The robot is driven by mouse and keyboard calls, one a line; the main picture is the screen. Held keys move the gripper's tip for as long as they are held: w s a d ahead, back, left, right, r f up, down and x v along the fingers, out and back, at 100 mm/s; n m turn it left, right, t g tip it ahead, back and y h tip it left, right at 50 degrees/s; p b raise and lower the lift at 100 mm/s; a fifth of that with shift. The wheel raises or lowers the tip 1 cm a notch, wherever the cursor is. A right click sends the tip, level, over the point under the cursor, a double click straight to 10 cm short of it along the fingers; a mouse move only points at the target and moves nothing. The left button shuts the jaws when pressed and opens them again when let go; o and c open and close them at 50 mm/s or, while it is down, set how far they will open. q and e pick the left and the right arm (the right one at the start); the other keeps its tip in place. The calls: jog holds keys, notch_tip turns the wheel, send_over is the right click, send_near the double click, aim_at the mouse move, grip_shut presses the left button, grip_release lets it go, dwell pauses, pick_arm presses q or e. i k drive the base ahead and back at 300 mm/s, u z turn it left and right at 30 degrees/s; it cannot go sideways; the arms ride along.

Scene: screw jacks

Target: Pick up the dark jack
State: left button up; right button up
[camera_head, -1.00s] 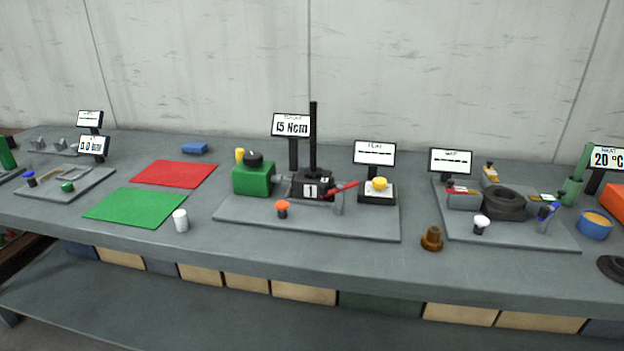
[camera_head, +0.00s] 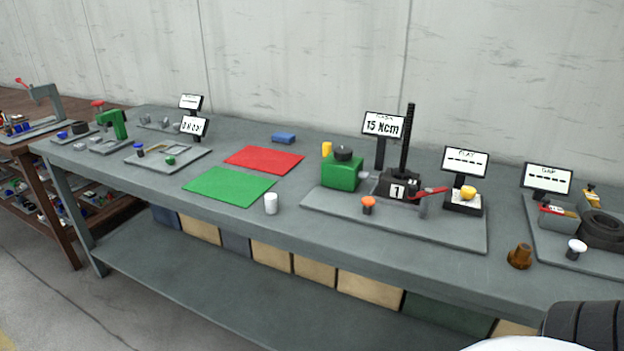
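A black jack-like body (camera_head: 399,185) with a white tag marked 1 and a tall dark threaded post stands on the grey plate of the middle station. It is the darkest jack-shaped thing that I see, and it looks upright. A green block with a black knob (camera_head: 342,171) is joined to its left side by a grey shaft. A red lever (camera_head: 429,191) reaches out at its right. A dark ribbed part of what seems to be my own arm shows in the bottom right corner. Neither gripper is in view.
A red mat (camera_head: 264,159) and a green mat (camera_head: 229,186) lie left of the station, with a white cylinder (camera_head: 271,204) near them. A brown stepped piece (camera_head: 520,257) stands near the front edge. Display signs stand behind the stations. A wooden rack (camera_head: 75,217) stands at the left.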

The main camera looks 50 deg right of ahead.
aim_at(393, 183)
jog(key=u, duration=0.2)
jog(key=i, duration=2.4)
jog(key=z, duration=2.45)
